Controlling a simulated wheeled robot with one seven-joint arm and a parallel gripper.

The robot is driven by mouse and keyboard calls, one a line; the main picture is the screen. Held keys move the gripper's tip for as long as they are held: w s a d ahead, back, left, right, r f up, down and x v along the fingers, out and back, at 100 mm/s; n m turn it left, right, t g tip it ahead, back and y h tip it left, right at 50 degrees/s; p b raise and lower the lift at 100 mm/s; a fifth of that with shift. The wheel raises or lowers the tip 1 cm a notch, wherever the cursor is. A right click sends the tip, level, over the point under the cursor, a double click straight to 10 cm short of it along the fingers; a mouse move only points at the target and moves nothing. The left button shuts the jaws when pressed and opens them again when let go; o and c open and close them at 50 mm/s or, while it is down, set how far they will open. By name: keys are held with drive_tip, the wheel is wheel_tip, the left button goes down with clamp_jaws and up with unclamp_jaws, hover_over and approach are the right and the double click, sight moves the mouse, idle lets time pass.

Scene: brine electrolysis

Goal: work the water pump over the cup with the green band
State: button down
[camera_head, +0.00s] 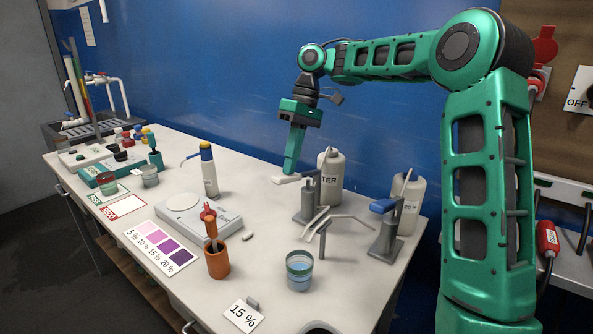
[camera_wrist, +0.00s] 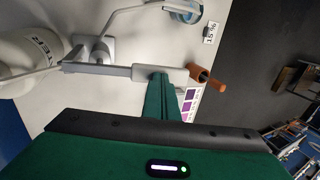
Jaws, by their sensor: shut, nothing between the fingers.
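The cup with the green band (camera_head: 299,272) stands near the table's front edge with pale blue liquid in it; part of it shows at the top of the wrist view (camera_wrist: 184,12). The water pump (camera_head: 308,203) is a grey post with a light-coloured lever, in front of a white bottle labelled "TER" (camera_head: 331,180). In the wrist view its lever (camera_wrist: 110,70) runs left to right and its spout leads toward the cup. My gripper (camera_head: 289,172) is shut and empty, its tips at the lever's pale end; I cannot tell whether they touch it.
A second pump with a blue lever (camera_head: 384,207) stands at right by another bottle (camera_head: 408,203). An orange holder (camera_head: 217,262), a scale (camera_head: 195,225) and a "15 %" card (camera_head: 243,315) are left of the cup. A blue wall is close behind.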

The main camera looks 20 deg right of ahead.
sight(289, 179)
drive_tip(key=shift+w+d+x, duration=0.1)
drive_tip(key=shift+d+x, duration=0.1)
drive_tip(key=shift+x, duration=1)
drive_tip(key=shift+w+d+x, duration=0.15)
drive_tip(key=shift+d+x, duration=0.05)
drive_tip(key=shift+x, duration=1)
drive_tip(key=shift+s+a+v, duration=0.15)
drive_tip(key=shift+a+v, duration=0.05)
drive_tip(key=shift+v, duration=0.95)
drive_tip(key=shift+s+a+v, duration=0.1)
drive_tip(key=shift+a+v, duration=0.05)
drive_tip(key=shift+v, duration=0.95)
drive_tip(key=shift+r, duration=0.2)
drive_tip(key=shift+v, duration=3)
